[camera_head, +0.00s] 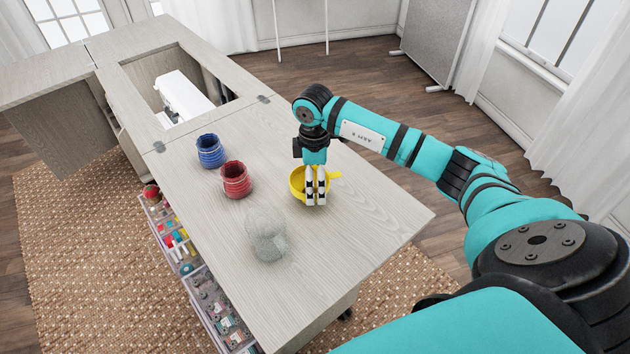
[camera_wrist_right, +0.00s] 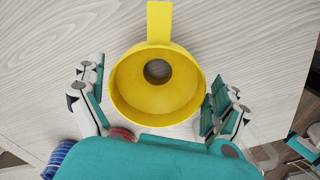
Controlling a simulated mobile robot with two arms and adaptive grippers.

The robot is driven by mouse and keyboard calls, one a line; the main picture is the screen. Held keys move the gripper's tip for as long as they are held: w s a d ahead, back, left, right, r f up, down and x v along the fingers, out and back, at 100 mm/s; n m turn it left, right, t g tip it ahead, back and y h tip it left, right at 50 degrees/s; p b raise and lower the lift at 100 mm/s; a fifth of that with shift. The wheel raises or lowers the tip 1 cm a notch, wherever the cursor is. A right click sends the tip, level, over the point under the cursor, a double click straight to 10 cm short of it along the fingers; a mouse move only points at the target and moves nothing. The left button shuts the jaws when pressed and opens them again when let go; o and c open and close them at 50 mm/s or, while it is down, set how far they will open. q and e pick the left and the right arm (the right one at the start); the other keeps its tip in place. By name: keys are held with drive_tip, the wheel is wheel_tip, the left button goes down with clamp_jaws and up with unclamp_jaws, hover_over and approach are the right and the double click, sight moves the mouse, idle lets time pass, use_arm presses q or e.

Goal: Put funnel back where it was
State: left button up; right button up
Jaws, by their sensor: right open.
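The yellow funnel (camera_head: 297,183) is on the pale wooden table top (camera_head: 370,215), with its flat handle toward the right in the head view. In the right wrist view the funnel (camera_wrist_right: 190,105) shows its wide mouth and a dark round hole in the middle, with the handle pointing up. My right gripper (camera_head: 315,195) is over the funnel, fingers pointing down. In the wrist view its open fingers (camera_wrist_right: 157,80) stand on either side of the funnel, with gaps visible. Whether anything touches it is unclear. My left gripper is not in view.
A blue jar (camera_head: 210,151), a red jar (camera_head: 235,180) and a pale see-through vessel (camera_head: 267,233) stand on the table near the funnel. A white sewing machine (camera_head: 184,97) sits in the cabinet opening. The table's right part is clear.

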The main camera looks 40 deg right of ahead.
wheel_tip(320, 180, up, 11)
drive_tip(key=b, duration=0.1)
drive_tip(key=shift+f, duration=0.1)
idle(0.6)
